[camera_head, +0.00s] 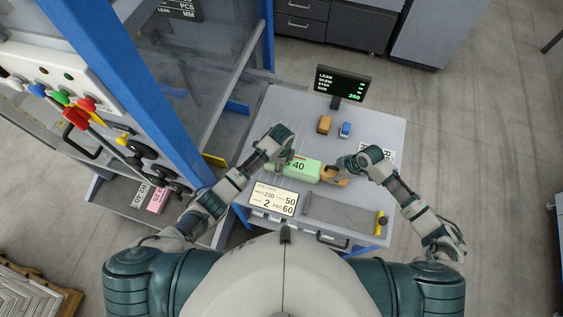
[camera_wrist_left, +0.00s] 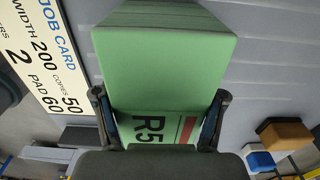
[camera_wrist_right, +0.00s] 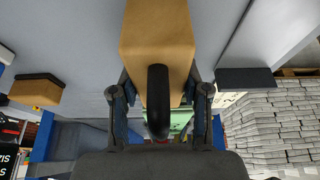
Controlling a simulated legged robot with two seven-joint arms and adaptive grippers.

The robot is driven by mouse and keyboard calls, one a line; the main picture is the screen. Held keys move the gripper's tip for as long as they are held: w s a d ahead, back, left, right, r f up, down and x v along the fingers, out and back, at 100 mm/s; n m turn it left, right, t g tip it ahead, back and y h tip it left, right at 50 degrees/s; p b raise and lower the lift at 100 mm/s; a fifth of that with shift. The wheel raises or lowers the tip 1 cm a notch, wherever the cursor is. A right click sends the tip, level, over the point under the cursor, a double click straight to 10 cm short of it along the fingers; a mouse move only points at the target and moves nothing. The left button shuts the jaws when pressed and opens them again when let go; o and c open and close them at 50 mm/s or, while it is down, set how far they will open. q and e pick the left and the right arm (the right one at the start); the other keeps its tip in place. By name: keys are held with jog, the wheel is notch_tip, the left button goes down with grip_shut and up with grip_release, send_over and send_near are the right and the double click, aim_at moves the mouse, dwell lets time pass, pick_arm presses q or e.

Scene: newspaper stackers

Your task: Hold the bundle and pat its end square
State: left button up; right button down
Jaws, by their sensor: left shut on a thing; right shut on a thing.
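The green bundle (camera_head: 304,168) lies on the grey table, its label partly hidden by my left gripper (camera_head: 283,163). In the left wrist view the left fingers (camera_wrist_left: 160,115) are closed on both sides of the bundle (camera_wrist_left: 165,60). My right gripper (camera_head: 345,164) is shut on a tan block (camera_head: 330,175) at the bundle's right end. In the right wrist view the right fingers (camera_wrist_right: 160,105) flank this block (camera_wrist_right: 157,35) and its black handle. A strip of green (camera_wrist_right: 181,121) shows beyond it. I cannot tell whether block and bundle touch.
A job card (camera_head: 273,199) and a dark grey strip (camera_head: 340,214) lie in front. A yellow-handled tool (camera_head: 380,223) is at the right edge. A tan block (camera_head: 324,124), a blue block (camera_head: 345,129) and a display (camera_head: 342,84) stand behind. A blue machine post (camera_head: 160,90) rises left.

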pick_arm(q)
jog(key=shift+s+d+f, duration=0.1)
jog(key=shift+s, duration=0.05)
pick_arm(e)
jog(key=shift+w+a, duration=0.1)
jog(key=shift+a, duration=0.4)
dwell(0.4)
jog(key=shift+d, duration=0.15)
jog(key=shift+s+d, duration=0.25)
jog(key=shift+d, duration=0.6)
jog(key=shift+s+d, duration=0.2)
jog(key=shift+d, duration=0.6)
jog(key=shift+r, duration=3.5)
pick_arm(q)
jog(key=o, duration=1.9)
